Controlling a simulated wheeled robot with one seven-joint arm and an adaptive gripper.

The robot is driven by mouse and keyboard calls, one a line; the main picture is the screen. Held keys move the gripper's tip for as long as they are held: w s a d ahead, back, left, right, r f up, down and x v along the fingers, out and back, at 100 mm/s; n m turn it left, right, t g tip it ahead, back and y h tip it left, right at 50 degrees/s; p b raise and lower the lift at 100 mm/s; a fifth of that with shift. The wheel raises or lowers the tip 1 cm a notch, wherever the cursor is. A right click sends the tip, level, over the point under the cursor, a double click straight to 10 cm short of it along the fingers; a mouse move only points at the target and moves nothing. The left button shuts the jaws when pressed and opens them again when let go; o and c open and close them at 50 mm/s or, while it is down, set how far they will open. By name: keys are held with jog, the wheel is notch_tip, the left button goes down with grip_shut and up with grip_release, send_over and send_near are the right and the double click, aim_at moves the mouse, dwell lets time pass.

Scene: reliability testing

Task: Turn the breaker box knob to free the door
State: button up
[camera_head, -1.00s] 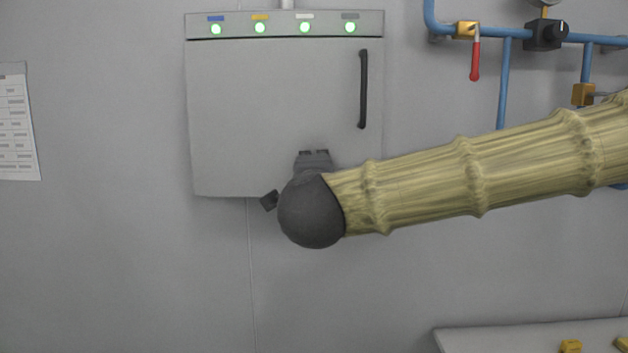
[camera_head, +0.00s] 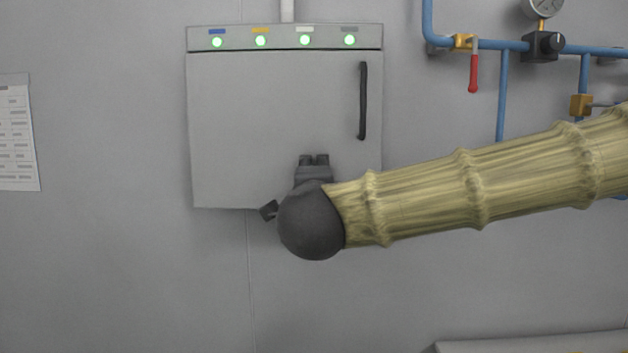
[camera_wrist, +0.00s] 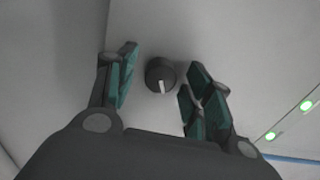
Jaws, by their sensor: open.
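The grey breaker box (camera_head: 270,110) hangs on the wall in the head view, with its door closed and a black vertical handle (camera_head: 363,100) at the door's right side. The knob (camera_wrist: 160,76) shows in the wrist view as a small dark round dial with a white pointer mark. In the head view the knob is hidden behind my gripper and arm. My gripper (camera_wrist: 158,92) is open, with its green-padded fingers on either side of the knob in the picture. I see no contact, and the depth gap to the knob is hard to tell. It also shows over the box's lower part (camera_head: 314,160).
Green lamps (camera_head: 304,40) glow along the box's top strip. Blue pipes (camera_head: 503,90) with a red-handled valve (camera_head: 473,72) and a gauge run along the wall at right. A paper sheet (camera_head: 18,135) hangs at left. A pale surface (camera_head: 530,343) shows at bottom right.

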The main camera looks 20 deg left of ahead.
jog(key=shift+s, duration=0.1)
jog(key=v, duration=1.1)
jog(key=shift+s, duration=0.4)
jog(key=shift+d+f, duration=0.1)
